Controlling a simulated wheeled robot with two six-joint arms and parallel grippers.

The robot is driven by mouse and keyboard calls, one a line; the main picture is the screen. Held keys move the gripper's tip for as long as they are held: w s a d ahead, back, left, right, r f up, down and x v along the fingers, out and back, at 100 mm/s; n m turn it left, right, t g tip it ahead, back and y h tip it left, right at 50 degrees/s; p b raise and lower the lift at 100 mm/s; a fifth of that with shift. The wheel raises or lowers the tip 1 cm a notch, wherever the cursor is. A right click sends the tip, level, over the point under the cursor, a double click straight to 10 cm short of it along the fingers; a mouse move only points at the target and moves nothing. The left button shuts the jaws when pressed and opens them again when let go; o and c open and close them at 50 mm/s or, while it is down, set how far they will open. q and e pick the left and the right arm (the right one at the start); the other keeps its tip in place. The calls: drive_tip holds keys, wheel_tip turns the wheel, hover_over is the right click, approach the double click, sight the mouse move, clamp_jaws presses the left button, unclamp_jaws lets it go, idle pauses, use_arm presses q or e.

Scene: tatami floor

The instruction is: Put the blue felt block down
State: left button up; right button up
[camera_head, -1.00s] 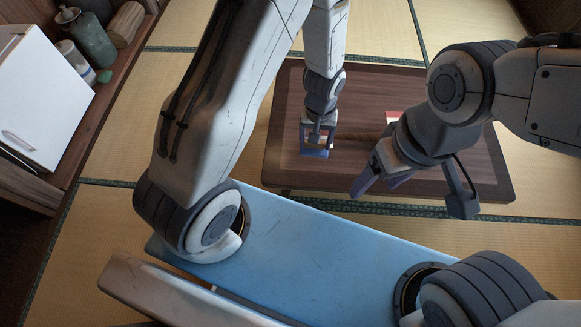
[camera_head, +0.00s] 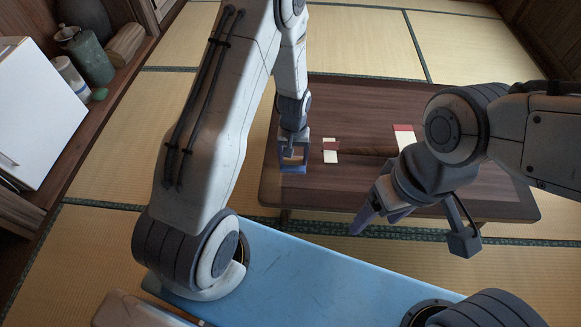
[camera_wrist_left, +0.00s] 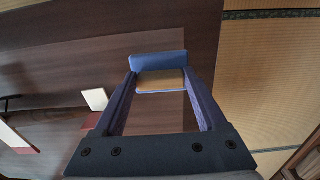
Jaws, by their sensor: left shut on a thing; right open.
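The blue felt block shows in the left wrist view (camera_wrist_left: 158,62), with a blue side and a tan face. It sits between the two fingertips of my left gripper (camera_wrist_left: 160,80), which is shut on it. In the head view my left gripper (camera_head: 294,165) is low over the left part of the dark wooden table (camera_head: 350,100). The block is mostly hidden there behind the fingers, and I cannot tell whether it touches the table. My right gripper (camera_head: 382,220) is open and empty, over the table's front edge.
A small white and dark red piece (camera_head: 330,156) lies on the table right of my left gripper. A larger red and white piece (camera_head: 404,138) lies further right. The table's back part is clear. A shelf with jars (camera_head: 92,55) stands far left.

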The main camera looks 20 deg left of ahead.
sight(292, 165)
use_arm(q)
drive_tip(key=shift+w+a+f, duration=0.15)
drive_tip(key=shift+a+f, duration=0.05)
drive_tip(key=shift+a, duration=0.05)
drive_tip(key=shift+f, duration=0.25)
drive_tip(key=shift+f+b, duration=1)
drive_tip(key=shift+f, duration=0.7)
drive_tip(key=shift+f, duration=0.1)
drive_tip(key=o, duration=1.2)
drive_tip(key=shift+o, duration=0.2)
